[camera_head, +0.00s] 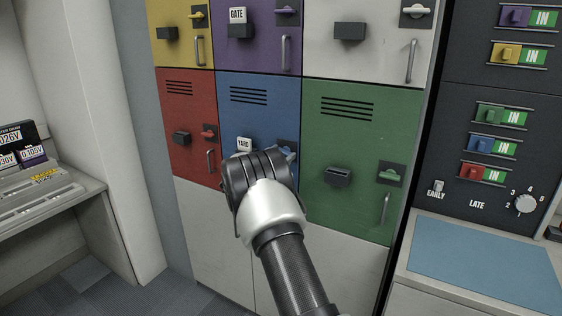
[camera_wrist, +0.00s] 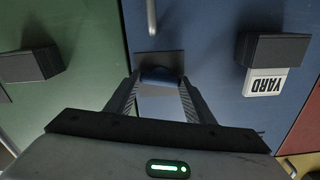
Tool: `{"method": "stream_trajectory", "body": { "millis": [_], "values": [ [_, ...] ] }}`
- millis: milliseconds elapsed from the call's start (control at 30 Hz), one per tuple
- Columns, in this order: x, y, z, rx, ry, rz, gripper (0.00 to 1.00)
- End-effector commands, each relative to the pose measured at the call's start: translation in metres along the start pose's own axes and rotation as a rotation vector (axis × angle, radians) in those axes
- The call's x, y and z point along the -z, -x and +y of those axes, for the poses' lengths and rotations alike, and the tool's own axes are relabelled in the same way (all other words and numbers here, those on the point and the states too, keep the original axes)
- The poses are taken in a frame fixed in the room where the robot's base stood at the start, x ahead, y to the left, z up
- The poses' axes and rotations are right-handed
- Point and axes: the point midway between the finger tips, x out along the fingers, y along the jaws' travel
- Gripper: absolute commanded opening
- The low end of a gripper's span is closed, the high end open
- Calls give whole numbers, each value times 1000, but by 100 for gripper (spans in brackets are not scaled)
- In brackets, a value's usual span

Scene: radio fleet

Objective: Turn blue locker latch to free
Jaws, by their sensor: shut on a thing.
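The blue locker (camera_head: 262,112) is in the lower row of lockers, between the red and green ones. Its blue latch (camera_wrist: 160,74) sits on a dark grey plate (camera_wrist: 160,59). My gripper (camera_wrist: 160,84) is shut on the latch, with one finger on each side of it. In the head view my gripper's body covers most of the latch and the lower part of the locker door; only a bit of the plate shows to its right. The latch's exact angle is hard to tell.
A YARD tag (camera_head: 244,144) hangs at a dark box on the blue door. The red locker (camera_head: 186,115) is left and the green locker (camera_head: 355,130) right, each with its own latch and handle. A slider panel (camera_head: 490,140) stands farther right.

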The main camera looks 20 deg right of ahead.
Motion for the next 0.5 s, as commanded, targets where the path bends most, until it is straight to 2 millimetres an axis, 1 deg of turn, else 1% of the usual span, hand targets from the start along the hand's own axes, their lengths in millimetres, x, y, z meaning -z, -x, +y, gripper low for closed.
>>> {"method": "stream_trajectory", "body": {
  "millis": [33, 500],
  "values": [
    [-6, 0, 1, 1, -41, 1, 26],
    [-6, 0, 2, 0, -488, 0, 26]
  ]
}}
